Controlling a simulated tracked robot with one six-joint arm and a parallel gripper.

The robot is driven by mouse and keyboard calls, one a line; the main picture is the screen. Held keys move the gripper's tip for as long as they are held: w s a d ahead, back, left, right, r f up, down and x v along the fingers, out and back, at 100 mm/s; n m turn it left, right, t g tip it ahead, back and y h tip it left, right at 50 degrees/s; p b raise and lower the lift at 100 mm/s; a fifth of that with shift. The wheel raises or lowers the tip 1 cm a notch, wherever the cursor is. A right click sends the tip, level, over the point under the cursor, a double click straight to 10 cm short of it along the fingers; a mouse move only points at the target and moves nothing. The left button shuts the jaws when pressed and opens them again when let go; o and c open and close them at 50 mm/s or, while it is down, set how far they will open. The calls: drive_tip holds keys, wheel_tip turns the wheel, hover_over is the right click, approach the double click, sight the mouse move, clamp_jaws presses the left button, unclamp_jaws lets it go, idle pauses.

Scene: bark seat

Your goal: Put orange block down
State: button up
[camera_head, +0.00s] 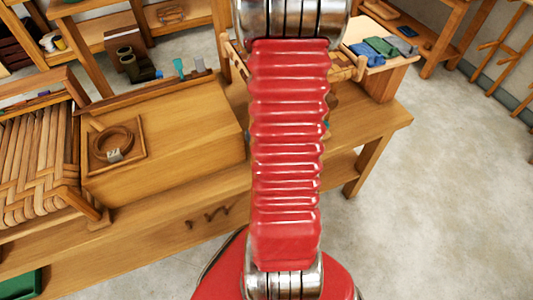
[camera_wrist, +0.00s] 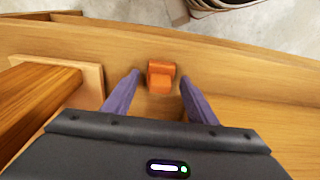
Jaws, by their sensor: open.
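The orange block (camera_wrist: 161,77) shows in the wrist view, on the wooden surface of the bench (camera_wrist: 240,75). My gripper (camera_wrist: 158,80) is open, with one purple finger on each side of the block. There is a visible gap between the block and each finger. In the head view my red arm covers the middle of the picture, and neither the block nor my gripper can be made out there.
In the wrist view a wooden piece on a pale base (camera_wrist: 85,80) stands close to the left finger. In the head view a wooden box (camera_head: 180,150) with a ring on it and a woven seat (camera_head: 35,160) occupy the bench's left. Grey floor is clear at right.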

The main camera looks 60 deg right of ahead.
drive_tip(key=shift+r, duration=0.1)
wheel_tip(320, 180, up, 12)
drive_tip(key=s, duration=0.1)
drive_tip(key=shift+s+a, duration=0.15)
drive_tip(key=shift+a, duration=0.25)
idle(0.4)
idle(0.6)
drive_tip(key=w+a+r+n+t, duration=0.1)
drive_tip(key=w+a+r+n, duration=0.1)
drive_tip(key=w+a+r, duration=0.5)
drive_tip(key=s+a+r+n+t, duration=0.1)
drive_tip(key=a+r, duration=0.4)
drive_tip(key=a, duration=0.6)
drive_tip(key=s+a+r+n+t, duration=0.2)
drive_tip(key=a+r, duration=0.3)
drive_tip(key=a, duration=0.7)
drive_tip(key=shift+r+n+y, duration=0.2)
drive_tip(key=shift+n+y, duration=0.1)
drive_tip(key=shift+n, duration=0.3)
